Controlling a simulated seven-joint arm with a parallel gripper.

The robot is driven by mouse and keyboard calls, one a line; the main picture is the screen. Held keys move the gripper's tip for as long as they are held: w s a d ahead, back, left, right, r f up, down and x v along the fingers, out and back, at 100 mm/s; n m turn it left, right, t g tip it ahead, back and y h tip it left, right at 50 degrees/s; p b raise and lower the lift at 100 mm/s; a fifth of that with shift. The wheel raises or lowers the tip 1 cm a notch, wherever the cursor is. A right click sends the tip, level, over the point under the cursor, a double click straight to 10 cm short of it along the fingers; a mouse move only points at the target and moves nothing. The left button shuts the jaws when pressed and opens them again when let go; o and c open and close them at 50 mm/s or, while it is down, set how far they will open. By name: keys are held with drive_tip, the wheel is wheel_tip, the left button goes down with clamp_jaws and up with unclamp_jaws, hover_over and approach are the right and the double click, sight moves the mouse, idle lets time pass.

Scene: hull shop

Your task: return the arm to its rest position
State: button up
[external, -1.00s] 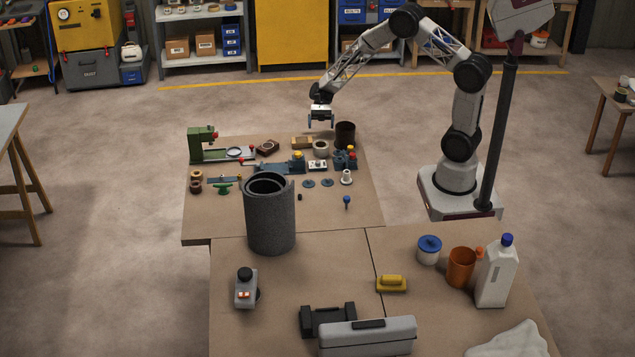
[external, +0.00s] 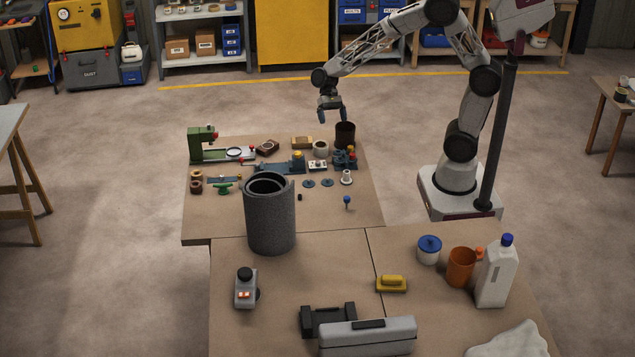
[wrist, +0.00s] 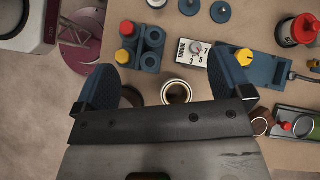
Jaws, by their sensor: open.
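My gripper (external: 332,115) hangs above the back right edge of the far workbench (external: 225,228), near a dark brown cup (external: 345,134). Its two blue-padded fingers are apart, with nothing held between them. In the wrist view, the open gripper (wrist: 165,92) points down over the bench. The dark cup is mostly hidden behind the gripper there.
Below the gripper are a blue block with red and yellow caps (wrist: 140,46), a numbered white card (wrist: 193,52) and a blue fixture with a yellow knob (wrist: 243,57). A grey cylinder (external: 270,220) stands nearer the camera. A dark post (external: 497,130) rises beside my base.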

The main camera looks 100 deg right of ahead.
drive_tip(key=s+a+r+n+t+h, duration=0.1)
drive_tip(key=s+a+r+n+h, duration=0.2)
drive_tip(key=s, duration=0.5)
drive_tip(key=s+a+r+n+t+h, duration=0.1)
drive_tip(key=s+a+r+n+h, duration=0.2)
drive_tip(key=s+r+n, duration=0.3)
drive_tip(key=s+a+r+n+t+h, duration=0.2)
drive_tip(key=s+a+r+n+h, duration=0.1)
drive_tip(key=s, duration=0.8)
wheel_tip(320, 180, up, 2)
drive_tip(key=a+n, duration=0.1)
drive_tip(key=a, duration=0.1)
drive_tip(key=shift+s+a+r, duration=0.25)
drive_tip(key=shift+s+a, duration=0.1)
drive_tip(key=shift+s, duration=0.05)
